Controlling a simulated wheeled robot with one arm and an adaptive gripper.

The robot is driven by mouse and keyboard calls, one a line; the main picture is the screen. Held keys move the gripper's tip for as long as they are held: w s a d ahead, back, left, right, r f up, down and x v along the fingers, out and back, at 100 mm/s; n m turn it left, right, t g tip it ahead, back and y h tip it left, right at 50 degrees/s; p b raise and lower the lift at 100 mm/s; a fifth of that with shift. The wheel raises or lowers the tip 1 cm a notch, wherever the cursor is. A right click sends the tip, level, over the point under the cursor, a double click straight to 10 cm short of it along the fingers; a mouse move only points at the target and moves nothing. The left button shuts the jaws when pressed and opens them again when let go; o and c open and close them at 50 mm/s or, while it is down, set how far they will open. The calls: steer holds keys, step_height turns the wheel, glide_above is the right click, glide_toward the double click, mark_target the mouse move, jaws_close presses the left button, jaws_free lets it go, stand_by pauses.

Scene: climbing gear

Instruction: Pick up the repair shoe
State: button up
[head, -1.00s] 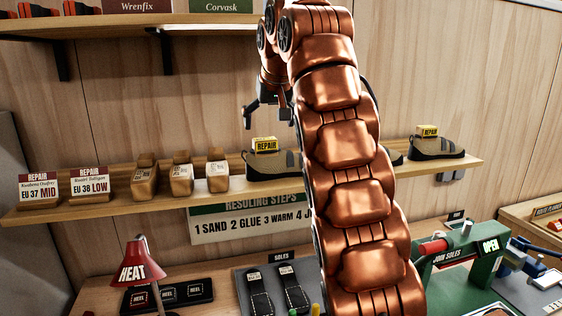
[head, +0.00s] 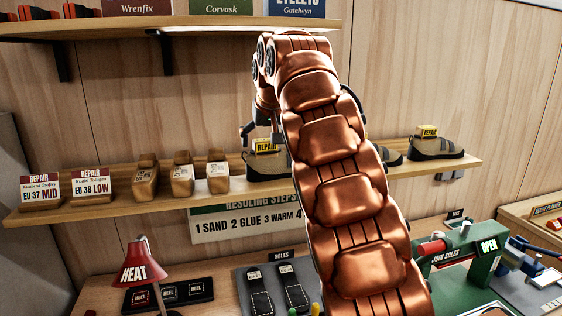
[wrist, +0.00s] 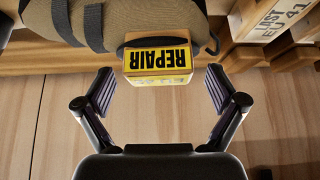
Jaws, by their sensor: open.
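A tan and grey shoe with a yellow REPAIR tag (head: 266,146) stands on the middle wooden shelf in the head view, partly hidden behind my arm. In the wrist view the shoe (wrist: 165,18) is at the top, and its yellow tag faces the camera upside down. My gripper (wrist: 160,90) is open, with one finger on each side just below the tag and nothing between them. In the head view my gripper's fingers show only in part beside the shoe. Another shoe (head: 436,148) with a REPAIR tag stands further right on the shelf.
Several wooden lasts (head: 182,175) stand left of the shoe, close to it in the wrist view. Two REPAIR cards (head: 91,183) stand further left. An upper shelf (head: 110,28) is above. A red HEAT lamp (head: 139,265) and a green sole press (head: 475,250) are below.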

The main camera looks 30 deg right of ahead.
steer(key=shift+w+d+f, duration=0.1)
steer(key=shift+w+f, duration=0.1)
steer(key=shift+f, duration=0.15)
steer(key=c, duration=1.4)
steer(key=shift+r, duration=0.15)
steer(key=shift+w+r, duration=0.1)
steer(key=shift+r, duration=1.55)
